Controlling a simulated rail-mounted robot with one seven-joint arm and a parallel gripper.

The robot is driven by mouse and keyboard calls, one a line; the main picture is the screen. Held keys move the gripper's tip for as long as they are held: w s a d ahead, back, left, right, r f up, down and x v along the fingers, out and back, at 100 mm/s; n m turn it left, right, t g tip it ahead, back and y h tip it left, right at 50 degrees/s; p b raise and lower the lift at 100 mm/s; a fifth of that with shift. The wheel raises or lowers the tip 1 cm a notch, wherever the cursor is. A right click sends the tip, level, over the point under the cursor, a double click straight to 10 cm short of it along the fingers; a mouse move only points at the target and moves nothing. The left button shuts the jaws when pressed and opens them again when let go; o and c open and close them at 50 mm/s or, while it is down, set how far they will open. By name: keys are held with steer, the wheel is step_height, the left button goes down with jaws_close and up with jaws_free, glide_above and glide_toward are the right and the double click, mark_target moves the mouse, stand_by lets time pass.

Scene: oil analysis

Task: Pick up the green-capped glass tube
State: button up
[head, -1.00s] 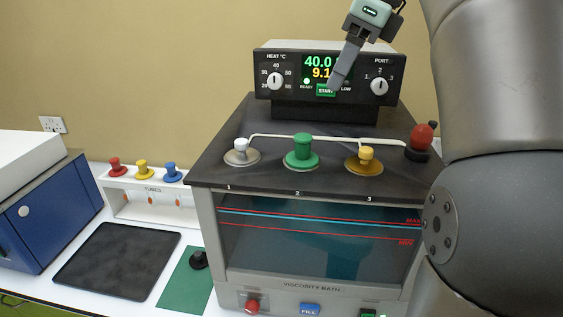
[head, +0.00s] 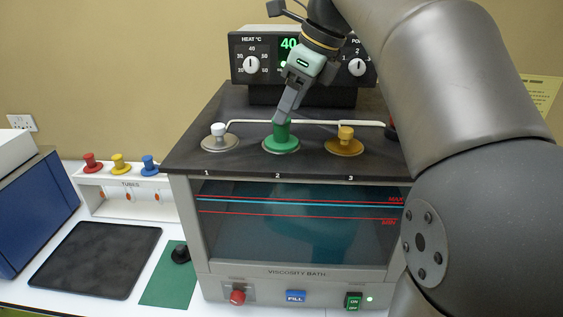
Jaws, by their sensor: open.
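The green cap (head: 281,138) of the tube sits in port 2, the middle hole on the dark top of the viscosity bath (head: 190,155). The glass below the cap is not clearly visible through the bath window. My gripper (head: 279,117) reaches down from the upper right, its fingertips at or just above the cap's top and overlapping it in the head view. The gripper is open. Contact with the cap cannot be told from this angle.
A white cap (head: 219,132) stands in port 1 and a yellow cap (head: 345,138) in port 3. A pale bar (head: 315,122) runs behind the caps. The control panel (head: 250,62) rises behind. A tube rack (head: 125,190) and black mat (head: 95,262) lie left.

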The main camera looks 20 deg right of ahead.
steer(key=shift+x, duration=2.35)
jaws_close()
steer(key=shift+r, duration=0.1)
